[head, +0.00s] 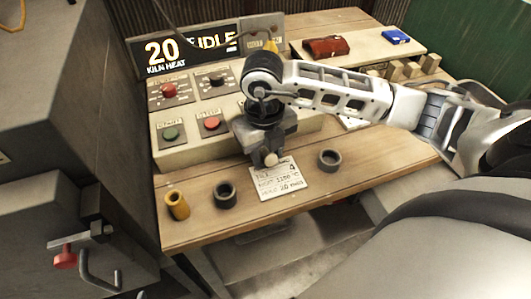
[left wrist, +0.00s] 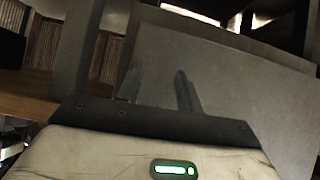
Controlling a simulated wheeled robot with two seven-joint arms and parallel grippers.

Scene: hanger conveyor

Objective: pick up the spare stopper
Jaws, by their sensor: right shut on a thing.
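In the head view my right gripper (head: 268,143) points down over the front of the wooden bench, just above a printed card. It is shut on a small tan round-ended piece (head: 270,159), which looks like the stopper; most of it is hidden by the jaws. I cannot tell whether it touches the bench. A dark ring-shaped holder (head: 329,160) stands to its right and another dark ring (head: 224,194) to its left. My left gripper (left wrist: 160,88) shows only in the left wrist view, fingers apart and empty, before a grey surface.
A yellow cylinder (head: 177,206) stands at the bench's front left. The control panel (head: 185,152) with red, green and black knobs rises behind my right gripper. A grey cabinet (head: 75,150) with a handle blocks the left. A red-brown pouch (head: 326,47) and blue box (head: 396,37) lie behind.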

